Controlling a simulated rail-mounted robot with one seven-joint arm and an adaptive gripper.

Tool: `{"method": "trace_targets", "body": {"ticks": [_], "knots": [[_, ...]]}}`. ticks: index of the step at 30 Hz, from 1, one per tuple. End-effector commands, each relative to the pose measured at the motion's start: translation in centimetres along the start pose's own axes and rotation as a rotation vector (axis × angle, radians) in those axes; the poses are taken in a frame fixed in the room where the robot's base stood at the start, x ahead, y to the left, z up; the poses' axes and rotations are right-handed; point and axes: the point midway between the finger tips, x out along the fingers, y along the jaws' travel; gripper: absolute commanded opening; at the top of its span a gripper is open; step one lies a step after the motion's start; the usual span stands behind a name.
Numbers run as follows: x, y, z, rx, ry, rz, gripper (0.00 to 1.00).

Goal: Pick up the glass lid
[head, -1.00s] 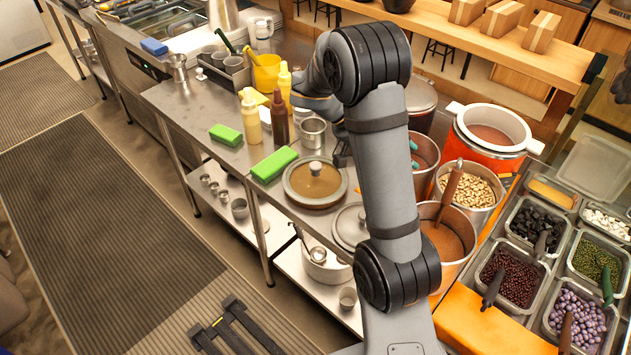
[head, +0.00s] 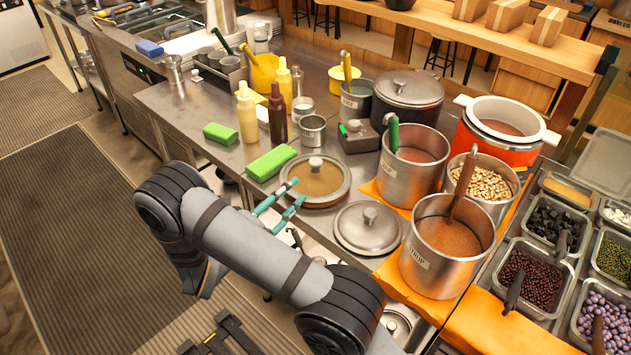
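Nothing shows between the fingers. In this view I cannot tell whether the fingers touch the lid or hover above it. My arm comes in low from the front left.
A steel lid (head: 367,228) lies just right of the glass lid. A green sponge (head: 271,163) lies to its left, with a steel cup (head: 313,131) and a brown bottle (head: 277,113) behind. The syrup pot (head: 447,248) and another steel pot (head: 412,166) stand to the right.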

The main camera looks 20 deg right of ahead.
Motion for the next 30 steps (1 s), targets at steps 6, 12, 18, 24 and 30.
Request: {"method": "trace_targets", "body": {"ticks": [6,12,18,24,30], "knots": [[1.2,0.4,0.6,-0.107,-0.034,-0.011,0.34],[3.9,0.5,0.8,-0.105,-0.034,-0.01,0.34],[5.7,0.3,1.0,-0.102,-0.032,-0.01,0.34],[8.6,0.4,1.6,-0.102,-0.032,-0.01,0.34],[9.6,0.5,1.7,-0.102,-0.035,-0.01,0.34]]}}
